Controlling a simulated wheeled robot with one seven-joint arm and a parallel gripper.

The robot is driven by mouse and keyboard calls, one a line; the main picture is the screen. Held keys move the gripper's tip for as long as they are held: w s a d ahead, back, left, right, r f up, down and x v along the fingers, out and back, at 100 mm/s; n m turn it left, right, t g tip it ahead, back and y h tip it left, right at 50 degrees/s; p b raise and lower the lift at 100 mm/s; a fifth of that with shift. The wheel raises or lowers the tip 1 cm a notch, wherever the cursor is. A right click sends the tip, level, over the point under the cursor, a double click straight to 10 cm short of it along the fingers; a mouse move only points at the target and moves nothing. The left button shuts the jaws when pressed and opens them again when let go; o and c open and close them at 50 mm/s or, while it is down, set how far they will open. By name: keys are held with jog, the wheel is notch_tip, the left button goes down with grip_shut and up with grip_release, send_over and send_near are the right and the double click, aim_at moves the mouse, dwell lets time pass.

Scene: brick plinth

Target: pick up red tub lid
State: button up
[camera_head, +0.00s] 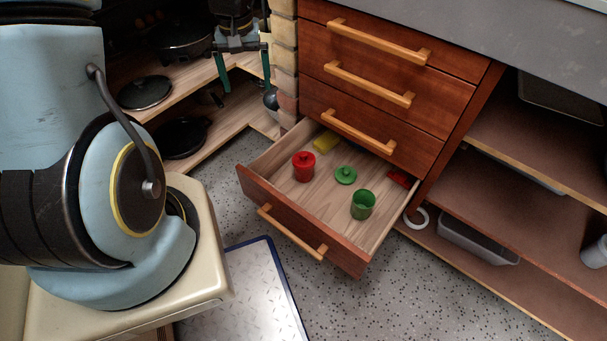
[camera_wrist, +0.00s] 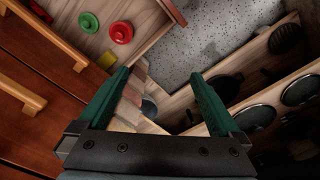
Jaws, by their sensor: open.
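The red tub (camera_head: 304,173) stands upright in the open bottom drawer, with the red tub lid (camera_head: 304,158) on top. The lid has a small knob and also shows from above in the wrist view (camera_wrist: 121,31), at the upper left. My gripper (camera_head: 245,76) is open and empty, high up near the brick column, well behind the drawer in the head view. In the wrist view its green fingers (camera_wrist: 158,76) are spread wide, with the lid beyond and to the left of the left finger. The red tub's body is mostly hidden beneath the lid there.
The drawer (camera_head: 290,232) also holds a green lid (camera_head: 345,175), an open green tub (camera_head: 362,205), a yellow block (camera_head: 325,143) and a partly hidden red item (camera_head: 400,178). The brick column (camera_head: 285,60) stands beside shelves with pans (camera_head: 145,92). Drawer handles (camera_head: 357,132) jut out above.

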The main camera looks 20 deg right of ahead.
jog(key=m+b, duration=0.1)
jog(key=b, duration=0.8)
send_over(303, 156)
jog(key=shift+g, duration=0.4)
notch_tip(303, 156, down, 20)
jog(key=shift+w+a+r, duration=0.1)
jog(key=shift+r, duration=0.15)
notch_tip(303, 156, down, 10)
jog(key=b, duration=0.4)
jog(key=shift+f, duration=0.2)
jog(key=shift+r, duration=0.1)
jog(key=c, duration=1.1)
jog(key=shift+o, duration=0.2)
notch_tip(303, 156, up, 9)
jog(key=p, duration=0.3)
jog(key=f+b, duration=0.1)
jog(key=f+t+b, duration=0.1)
jog(key=b, duration=0.1)
jog(key=shift+s+t, duration=0.25)
jog(key=shift+t, duration=0.05)
